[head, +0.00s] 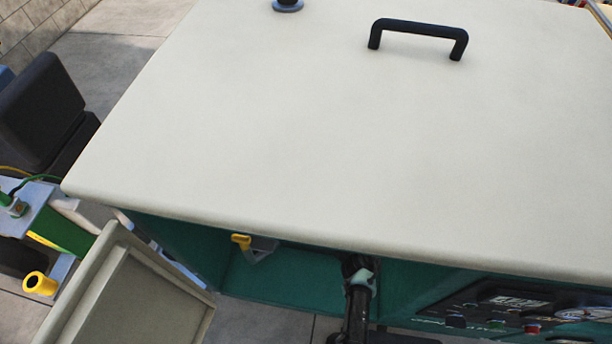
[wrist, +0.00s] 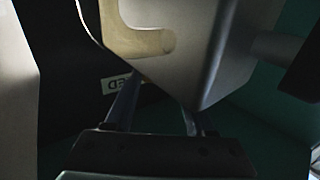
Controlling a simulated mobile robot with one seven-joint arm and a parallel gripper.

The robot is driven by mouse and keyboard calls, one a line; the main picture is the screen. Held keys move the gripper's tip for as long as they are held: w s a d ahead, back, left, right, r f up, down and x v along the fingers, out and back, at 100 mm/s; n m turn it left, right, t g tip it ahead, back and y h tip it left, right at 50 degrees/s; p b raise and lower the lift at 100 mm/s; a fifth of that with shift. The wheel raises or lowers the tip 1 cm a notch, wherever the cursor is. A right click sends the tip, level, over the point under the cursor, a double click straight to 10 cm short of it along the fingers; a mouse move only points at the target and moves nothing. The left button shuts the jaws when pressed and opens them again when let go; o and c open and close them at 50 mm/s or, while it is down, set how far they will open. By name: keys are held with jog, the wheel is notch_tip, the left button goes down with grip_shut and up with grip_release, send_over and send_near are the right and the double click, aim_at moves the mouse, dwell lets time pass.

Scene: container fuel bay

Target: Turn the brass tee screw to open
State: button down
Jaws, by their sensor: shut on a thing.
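In the wrist view my gripper (wrist: 158,112) reaches up with its two dark fingers apart, their tips passing behind a grey angular housing (wrist: 195,60). The housing's lower corner covers the space between the fingertips. A tan, lit patch (wrist: 145,40) shows on the housing's upper left face. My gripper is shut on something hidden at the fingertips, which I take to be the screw. In the head view my arm goes in under the cabinet top, and the gripper is hidden.
A large cream cabinet top (head: 290,120) with a black handle (head: 418,36) overhangs the teal bay (head: 245,300). An open panel door (head: 140,300) stands at left, and a gauge panel (head: 530,310) at right. The wrist view is dark.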

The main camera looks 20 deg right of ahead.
jog(key=shift+r, duration=0.1)
jog(key=shift+c, duration=1.2)
grip_release()
jog(key=shift+a+h, duration=0.1)
jog(key=shift+h, duration=0.2)
jog(key=shift+a+f+m+h+b, duration=0.1)
jog(key=shift+f+m+h+b, duration=0.15)
jog(key=shift+m+h+b, duration=0.35)
jog(key=shift+f+m+h+b, duration=0.2)
jog(key=shift+m+h+b, duration=0.3)
jog(key=shift+h+b, duration=0.5)
jog(key=shift+w+m+h+b, duration=0.1)
jog(key=shift+m+h+b, duration=0.3)
jog(key=shift+b, duration=0.8)
jog(key=shift+w+f+g+h+b, duration=0.1)
jog(key=shift+g+h+b, duration=0.3)
jog(key=shift+b, duration=0.85)
jog(key=m+h+b, duration=0.1)
jog(key=b, duration=0.2)
jog(key=h+b, duration=0.1)
jog(key=b, duration=0.2)
jog(key=shift+a+m, duration=0.25)
jog(key=shift+m, duration=0.15)
